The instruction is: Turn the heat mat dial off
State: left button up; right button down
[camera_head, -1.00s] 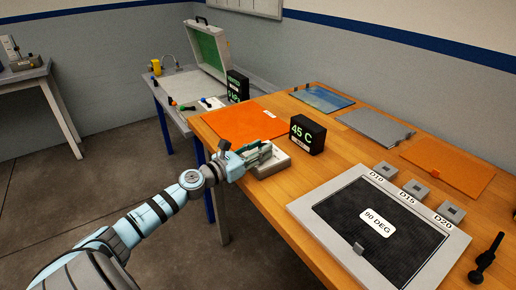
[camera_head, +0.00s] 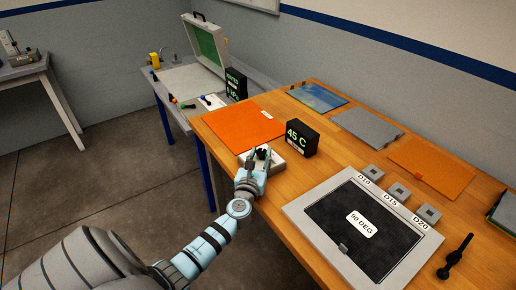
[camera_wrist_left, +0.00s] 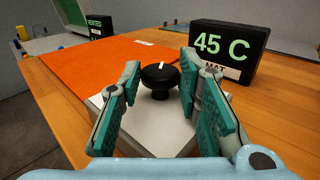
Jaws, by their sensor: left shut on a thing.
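The heat mat dial is a round black knob (camera_wrist_left: 160,84) with a white mark on top, pointing away and slightly right in the left wrist view. It sits on a pale control box (camera_wrist_left: 150,138), also seen in the head view (camera_head: 297,163). My left gripper (camera_wrist_left: 162,80) has its teal-padded fingers on either side of the knob, shut on it; in the head view the gripper (camera_head: 258,154) largely hides the knob. A black display (camera_head: 300,138) behind the box reads 45 C, with a MAT label. The orange heat mat (camera_head: 240,125) lies behind. My right gripper is out of view.
A grey-framed dark panel marked 90 DEG (camera_head: 320,218) lies to the right on the wooden table. Blue (camera_head: 318,97), grey (camera_head: 367,128) and orange (camera_head: 430,160) sheets lie at the back. A VENTED display (camera_head: 236,86) stands on the side table.

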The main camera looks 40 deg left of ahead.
pick_arm(q)
jog(key=n+g+y, duration=0.2)
jog(key=y, duration=0.1)
jog(key=shift+w+d+f+n+b, duration=0.15)
jog(key=shift+d+n+b, duration=0.15)
jog(key=shift+b, duration=0.05)
jog(key=shift+w+d+n+g+y+b, duration=0.15)
jog(key=shift+n+g+y+b, duration=0.65)
jog(key=shift+n+g+y, duration=0.65)
jog(key=shift+g+y, duration=0.25)
jog(key=shift+y, duration=0.1)
jog(key=o, duration=1.1)
jog(key=v, duration=0.7)
jog(key=shift+d, duration=0.2)
